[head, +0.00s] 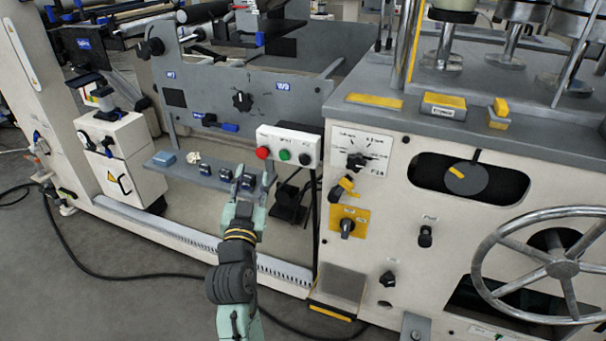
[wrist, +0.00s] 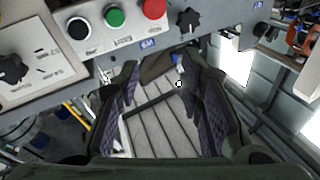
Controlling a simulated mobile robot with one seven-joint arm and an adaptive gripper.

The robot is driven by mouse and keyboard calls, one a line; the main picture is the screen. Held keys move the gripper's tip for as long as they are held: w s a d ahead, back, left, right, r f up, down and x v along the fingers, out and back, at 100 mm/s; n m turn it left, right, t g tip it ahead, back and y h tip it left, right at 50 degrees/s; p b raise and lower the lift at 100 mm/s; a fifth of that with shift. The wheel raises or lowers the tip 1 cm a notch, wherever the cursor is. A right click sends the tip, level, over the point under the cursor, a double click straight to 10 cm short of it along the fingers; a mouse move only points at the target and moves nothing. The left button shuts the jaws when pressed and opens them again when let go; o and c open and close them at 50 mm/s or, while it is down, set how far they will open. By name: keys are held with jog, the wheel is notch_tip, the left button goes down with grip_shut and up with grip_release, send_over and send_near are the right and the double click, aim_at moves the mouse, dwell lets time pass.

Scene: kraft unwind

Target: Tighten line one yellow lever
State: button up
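A yellow lever (head: 345,187) juts from the cream machine front, just below a white dial plate (head: 360,150). Below it is a yellow plate (head: 362,214) with a black knob (head: 347,227). I cannot read a line number on either. My gripper (head: 253,178) is left of the lever and apart from it, below the button box. In the wrist view, the two fingers of my gripper (wrist: 160,75) stand wide apart with nothing held between them. I cannot make out the yellow lever in the wrist view.
A white button box (head: 288,146) with red, green and black buttons is just above my gripper; its green button (wrist: 115,17) shows in the wrist view. A grey shelf (head: 180,172) with small dark items lies behind the fingers. A large handwheel (head: 560,268) is at right.

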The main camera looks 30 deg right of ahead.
aim_at(340, 189)
jog(key=d+n+g, duration=0.1)
jog(key=d+f+n+g+h+p, duration=0.1)
jog(key=d, duration=0.1)
jog(key=d+f+n+g+h, duration=0.1)
jog(key=d, duration=0.1)
jog(key=shift+s+d+n+g, duration=0.1)
jog(key=shift+s+n+g, duration=0.2)
jog(key=shift+s+g, duration=0.1)
jog(key=shift+c, duration=1.3)
jog(key=s+d+n+g+h, duration=0.1)
jog(key=d+g, duration=0.1)
jog(key=s+d+f+n+g+p, duration=0.1)
jog(key=d+n, duration=0.1)
jog(key=s+d+f+n+g+h, duration=0.1)
jog(key=s+d+g, duration=0.1)
jog(key=shift+g+h+p, duration=0.3)
jog(key=shift+p, duration=0.05)
grip_shut()
jog(key=shift+n, duration=0.3)
jog(key=p+x, duration=0.2)
jog(key=x, duration=0.8)
jog(key=shift+s+d+f, duration=0.1)
jog(key=shift+d+f, duration=0.05)
